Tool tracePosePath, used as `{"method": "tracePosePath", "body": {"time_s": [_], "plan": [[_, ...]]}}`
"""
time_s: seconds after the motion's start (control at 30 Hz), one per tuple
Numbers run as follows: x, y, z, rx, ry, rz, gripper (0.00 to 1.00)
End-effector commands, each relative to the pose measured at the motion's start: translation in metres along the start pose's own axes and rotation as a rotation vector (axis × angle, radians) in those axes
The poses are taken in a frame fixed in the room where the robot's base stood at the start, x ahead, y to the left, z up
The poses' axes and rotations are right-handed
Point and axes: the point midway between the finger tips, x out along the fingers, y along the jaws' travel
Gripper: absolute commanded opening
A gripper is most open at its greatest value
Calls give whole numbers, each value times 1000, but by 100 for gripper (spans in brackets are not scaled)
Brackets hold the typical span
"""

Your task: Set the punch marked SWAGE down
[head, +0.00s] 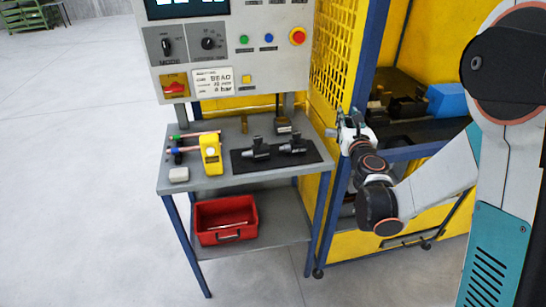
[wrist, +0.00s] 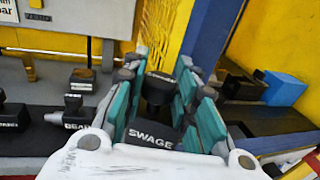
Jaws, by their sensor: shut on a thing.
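The punch marked SWAGE (wrist: 152,134) is black with white lettering. In the wrist view it sits between the teal pads of my gripper (wrist: 162,82), which is shut on it. In the head view my gripper (head: 352,124) is in the air at the right end of the bench, beside the blue post; the punch cannot be made out there. The grey bench (head: 213,183) carries a black mat (head: 262,168). Two dark tools, one at left (head: 256,149) and one at right (head: 294,145), are on the mat. In the wrist view, a dark piece marked BEAD (wrist: 76,122) is left of my gripper.
A dark block (head: 283,127) stands at the back. The control panel (head: 232,50) overhangs behind. A red bin (head: 226,220) is on the lower shelf.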

Motion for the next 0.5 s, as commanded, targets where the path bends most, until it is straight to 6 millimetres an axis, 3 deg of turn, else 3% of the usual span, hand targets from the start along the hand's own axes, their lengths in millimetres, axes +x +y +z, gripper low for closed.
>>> {"method": "tracePosePath", "body": {"time_s": [0.3, 0.5], "plan": [[59, 118, 37, 0, 0, 259, 0], [75, 182, 64, 0, 0, 393, 0]]}}
